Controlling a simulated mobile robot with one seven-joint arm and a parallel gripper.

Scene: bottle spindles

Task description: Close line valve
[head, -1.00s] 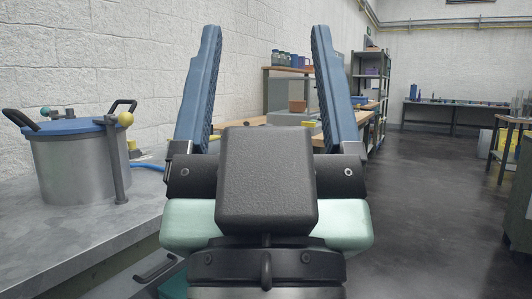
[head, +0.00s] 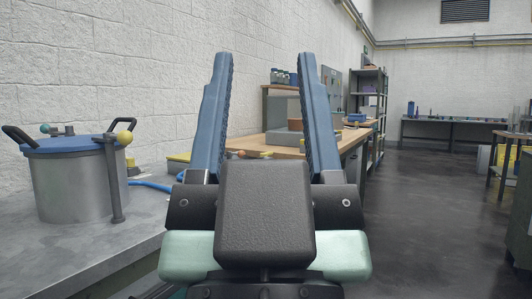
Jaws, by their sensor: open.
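My gripper (head: 265,60) is in the middle of the head view, its two blue fingers pointing up and apart with nothing between them. A steel pot (head: 75,188) with a blue lid (head: 62,145) and black handles stands on the grey bench at left. A grey lever post with a yellow ball knob (head: 125,138) stands at its right side, and a small teal knob (head: 45,128) shows on top. A blue hose (head: 150,185) runs from behind the pot to the right. I cannot tell which part is the line valve. My gripper is apart from the pot.
The grey bench top (head: 70,255) is clear in front of the pot. A wooden workbench (head: 262,143) with bottles and boxes stands behind my gripper. A shelf rack (head: 368,100) stands farther back. Dark floor (head: 430,220) is open at right.

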